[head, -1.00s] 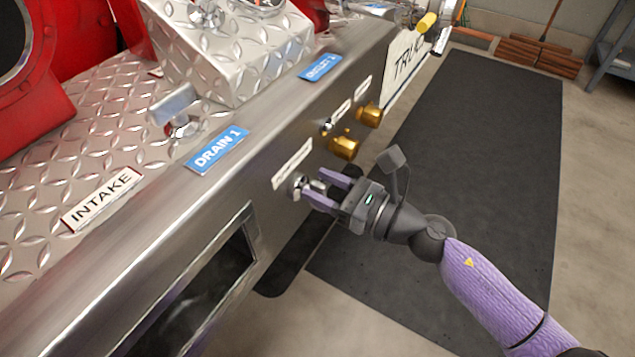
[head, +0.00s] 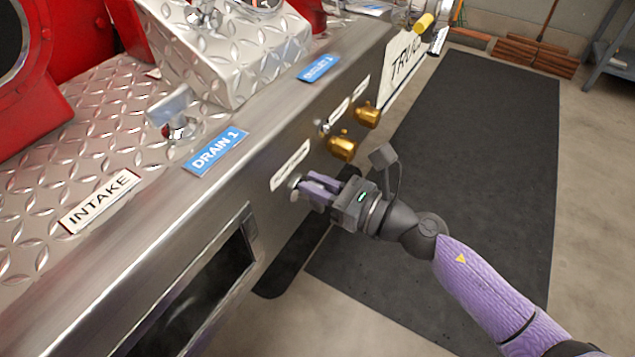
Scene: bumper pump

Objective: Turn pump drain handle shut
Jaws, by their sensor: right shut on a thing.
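The pump drain handle (head: 294,182) is a small metal knob on the steel front face of the bumper, below a white label plate. My right gripper (head: 308,188) comes in from the right and is shut on this handle. Its purple fingers cover most of the handle, so its turn angle cannot be told. My left gripper is not in the head view.
Two brass caps (head: 342,149) stick out of the bumper face just beyond the gripper. A blue DRAIN 1 label (head: 216,151) and a silver lever (head: 176,117) are on top. A rectangular opening (head: 205,290) lies nearer. A dark mat (head: 470,170) covers the floor at right.

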